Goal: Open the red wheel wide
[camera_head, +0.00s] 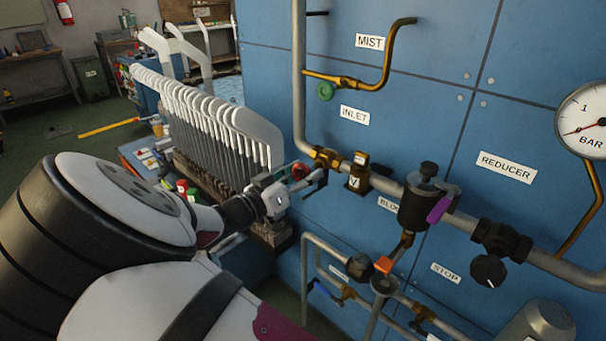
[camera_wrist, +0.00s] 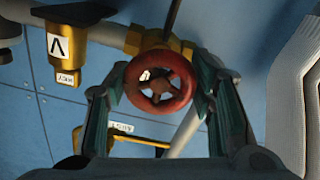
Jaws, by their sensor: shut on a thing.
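The red wheel (camera_wrist: 158,82) is a small round handwheel on a brass valve (camera_wrist: 176,46). In the wrist view it sits between the two fingers of my gripper (camera_wrist: 160,95), which is shut on its rim from both sides. In the head view the red wheel (camera_head: 300,170) shows only in part beside my gripper (camera_head: 308,182), below the INLET label. The brass valve (camera_head: 326,158) joins the grey pipe there. The fingers hide part of the wheel's rim.
A rack of white sock boards (camera_head: 215,120) stands just left of my gripper. Other fittings crowd the blue wall: a green wheel (camera_head: 325,91), a purple lever (camera_head: 439,209), an orange handle (camera_head: 384,264), a black knob (camera_head: 488,270) and a gauge (camera_head: 588,122).

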